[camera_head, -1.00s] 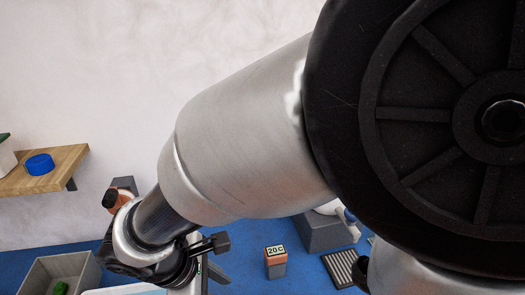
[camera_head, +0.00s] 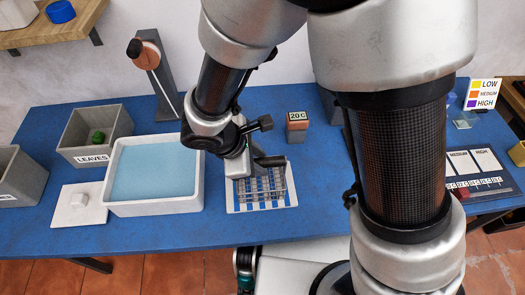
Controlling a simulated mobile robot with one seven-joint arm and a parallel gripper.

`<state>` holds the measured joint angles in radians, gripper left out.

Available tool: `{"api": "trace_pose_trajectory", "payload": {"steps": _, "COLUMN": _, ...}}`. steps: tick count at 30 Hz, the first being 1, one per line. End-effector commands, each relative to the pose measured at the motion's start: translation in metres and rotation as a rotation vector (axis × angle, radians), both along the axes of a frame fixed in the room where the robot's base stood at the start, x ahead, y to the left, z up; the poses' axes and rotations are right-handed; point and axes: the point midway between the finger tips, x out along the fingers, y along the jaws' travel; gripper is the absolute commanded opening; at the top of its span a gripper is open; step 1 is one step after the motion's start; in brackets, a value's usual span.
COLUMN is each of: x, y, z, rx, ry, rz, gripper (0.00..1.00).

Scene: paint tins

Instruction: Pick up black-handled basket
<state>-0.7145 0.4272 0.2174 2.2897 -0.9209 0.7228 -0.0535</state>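A grey wire-like basket (camera_head: 265,187) sits on the blue table in front of my arm, on or in a pale slatted base. My gripper (camera_head: 255,166) is directly above its back part, pointing down. A dark bar-like piece shows at the gripper's right side; I cannot tell whether it is the basket's black handle or a gripper finger. My wrist hides the basket's back left part. Whether the fingers are open, or touch the handle, is hidden.
A white tub of pale blue liquid (camera_head: 154,176) stands close left of the basket. Farther left are a grey bin labelled LEAVES (camera_head: 95,137) and a white block on a board (camera_head: 78,203). The table's front edge is near.

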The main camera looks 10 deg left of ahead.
Motion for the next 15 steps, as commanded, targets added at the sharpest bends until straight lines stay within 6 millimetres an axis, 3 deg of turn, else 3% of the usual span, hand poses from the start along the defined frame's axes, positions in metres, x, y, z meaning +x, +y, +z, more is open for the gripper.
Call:
{"api": "trace_pose_trajectory", "payload": {"steps": 9, "x": 0.011, "y": -0.010, "z": -0.039, "rx": -0.004, "ry": 0.002, "rz": -0.001, "gripper": 0.31}}
{"api": "trace_pose_trajectory", "payload": {"steps": 15, "x": 0.016, "y": -0.013, "z": -0.049, "rx": -0.001, "ry": 0.000, "rz": 0.001, "gripper": 0.31}}
